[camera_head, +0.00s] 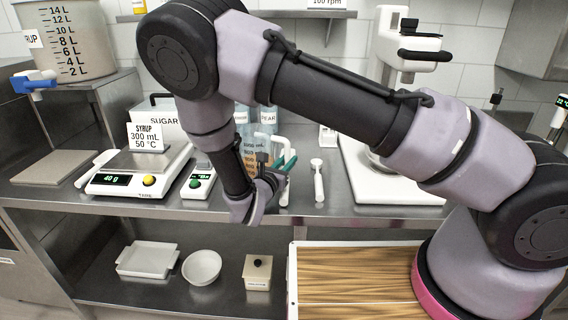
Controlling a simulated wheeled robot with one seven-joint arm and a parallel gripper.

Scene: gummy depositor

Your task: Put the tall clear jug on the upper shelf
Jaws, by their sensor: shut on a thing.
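A clear jug (254,157) with orange scale markings is at the middle of the steel counter, largely hidden behind my wrist. A white curved piece beside it looks like its handle. My gripper (281,166) is at the jug's right side and appears shut on it, with greenish fingertips partly visible. I cannot tell whether the jug's base touches the counter. A steel upper shelf (300,14) runs along the back wall, partly hidden by my arm, with a label reading 100 rpm at its edge.
A scale (135,180) with a syrup card, a SUGAR bin (150,105) and a small green-button device (197,184) stand left. Blue labelled bottles (268,118) stand behind. A white mixer stand (395,178) is right. A lower shelf (120,287) holds a tray, bowl and box.

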